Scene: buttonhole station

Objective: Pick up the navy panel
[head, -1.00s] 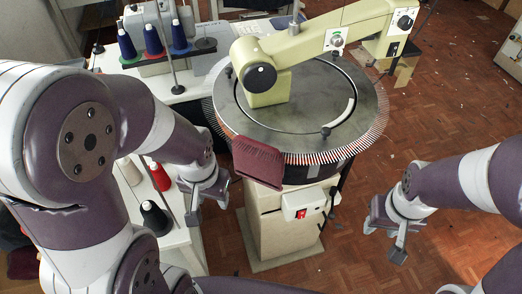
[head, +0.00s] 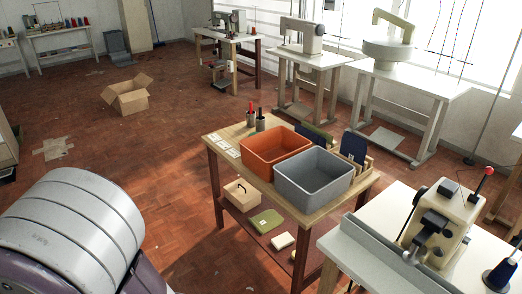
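A navy panel (head: 354,145) stands upright, leaning slightly, in a wooden holder (head: 366,165) at the back right of a small wooden table (head: 222,137). It is behind the grey bin (head: 322,178), which hides its lower part. Another dark panel (head: 316,137), greenish to navy, stands behind the orange bin (head: 274,152) and is partly hidden. Neither of my grippers is in view. Only a part of my own arm shows at the lower left, well away from the table.
Two marker-like tools in dark cups (head: 260,121) and white cards (head: 223,145) are on the table. Its lower shelf holds a box (head: 241,194) and a green folded piece (head: 266,221). A sewing machine station (head: 440,225) stands close at right. The floor to the left is mostly clear.

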